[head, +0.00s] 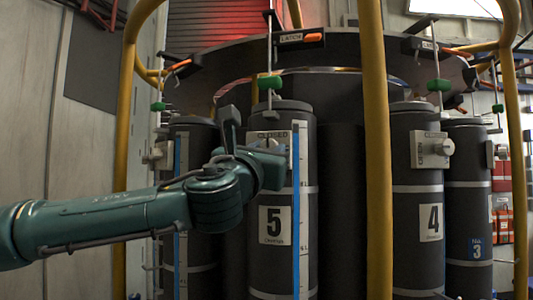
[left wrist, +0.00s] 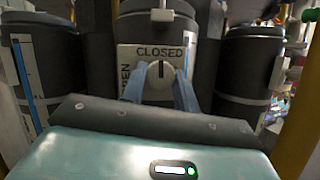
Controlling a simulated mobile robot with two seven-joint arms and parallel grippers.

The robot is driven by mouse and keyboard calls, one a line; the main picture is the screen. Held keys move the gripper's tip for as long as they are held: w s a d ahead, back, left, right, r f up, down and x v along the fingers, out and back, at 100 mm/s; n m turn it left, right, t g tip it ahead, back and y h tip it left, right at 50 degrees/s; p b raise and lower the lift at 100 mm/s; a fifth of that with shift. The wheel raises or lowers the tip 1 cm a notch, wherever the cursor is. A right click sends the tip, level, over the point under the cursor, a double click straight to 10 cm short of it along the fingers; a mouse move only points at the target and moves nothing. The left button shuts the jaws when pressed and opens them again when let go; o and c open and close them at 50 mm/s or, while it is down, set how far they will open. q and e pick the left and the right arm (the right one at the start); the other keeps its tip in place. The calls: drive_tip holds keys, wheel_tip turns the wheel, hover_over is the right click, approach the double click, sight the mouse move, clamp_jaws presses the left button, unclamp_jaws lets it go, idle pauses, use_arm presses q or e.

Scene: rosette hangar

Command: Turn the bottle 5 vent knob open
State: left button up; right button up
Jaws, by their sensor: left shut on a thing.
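In the left wrist view the round pale vent knob (left wrist: 160,77) sits on the plate, with OPEN at the left side. The dark line on the knob points up at CLOSED. My left gripper (left wrist: 160,92) has its two bluish fingers on either side of the knob, shut on it. My right gripper is not in view.
A yellow post (head: 375,150) stands right of bottle 5, and another yellow rail (head: 128,130) stands at the left. Bottle 4 (head: 417,265) and bottle 3 (head: 469,250) stand to the right. A latch bar with an orange handle (head: 312,38) is above bottle 5.

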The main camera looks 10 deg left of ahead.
use_arm(q)
drive_tip(key=shift+d+r+n+g+y+b, duration=0.15)
drive_tip(key=shift+n+g+y+b, duration=1)
drive_tip(key=shift+n, duration=2.4)
drive_tip(key=shift+d+n+g+y+b, duration=0.1)
drive_tip(key=shift+n+y+b, duration=0.5)
drive_tip(key=shift+n+y, duration=2.1)
drive_tip(key=shift+d+r+n+g+y+b, duration=0.15)
drive_tip(key=shift+n+g+y+b, duration=0.55)
drive_tip(key=shift+n, duration=3.65)
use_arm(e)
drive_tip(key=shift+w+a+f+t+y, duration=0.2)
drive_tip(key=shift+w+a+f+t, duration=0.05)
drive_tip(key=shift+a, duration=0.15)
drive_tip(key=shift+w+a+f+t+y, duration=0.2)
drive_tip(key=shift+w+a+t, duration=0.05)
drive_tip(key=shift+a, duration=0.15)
use_arm(q)
drive_tip(key=shift+f, duration=0.1)
drive_tip(key=o, duration=1)
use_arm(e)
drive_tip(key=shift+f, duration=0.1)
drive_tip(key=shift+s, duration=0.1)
